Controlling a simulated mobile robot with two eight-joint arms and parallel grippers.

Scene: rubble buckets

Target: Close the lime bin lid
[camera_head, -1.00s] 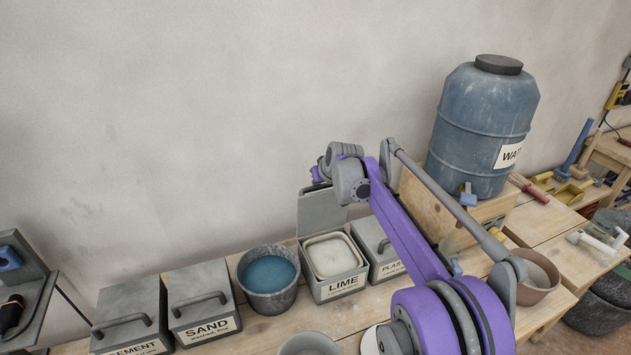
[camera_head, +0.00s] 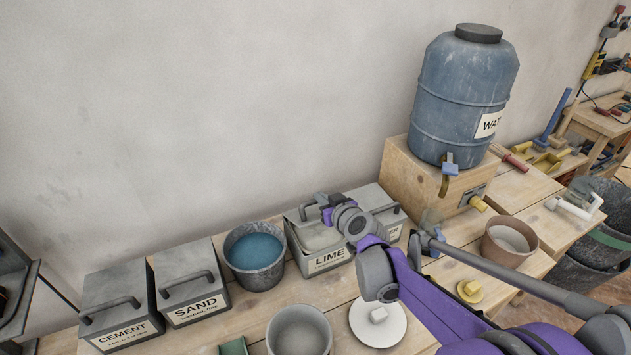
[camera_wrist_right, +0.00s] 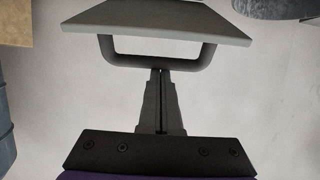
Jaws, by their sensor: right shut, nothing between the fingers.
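The lime bin (camera_head: 330,260) stands on the bench with the LIME label on its front. Its grey lid (camera_head: 294,215) is tilted over the back of the bin, and pale lime (camera_head: 318,239) shows beneath it. My right gripper (camera_head: 319,202) is at the lid's handle, partly covering the lid in the head view. In the right wrist view, the shut fingers (camera_wrist_right: 161,74) reach the bar of the lid handle (camera_wrist_right: 205,60) with nothing between them; whether they touch it is unclear. My left gripper is not in view.
A bucket of blue liquid (camera_head: 259,257) and the closed sand bin (camera_head: 191,280) stand left of the lime bin. A plaster bin (camera_head: 370,196) stands close on its right, partly behind my arm. An empty bucket (camera_head: 299,335) and a white round lid (camera_head: 366,327) lie in front.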

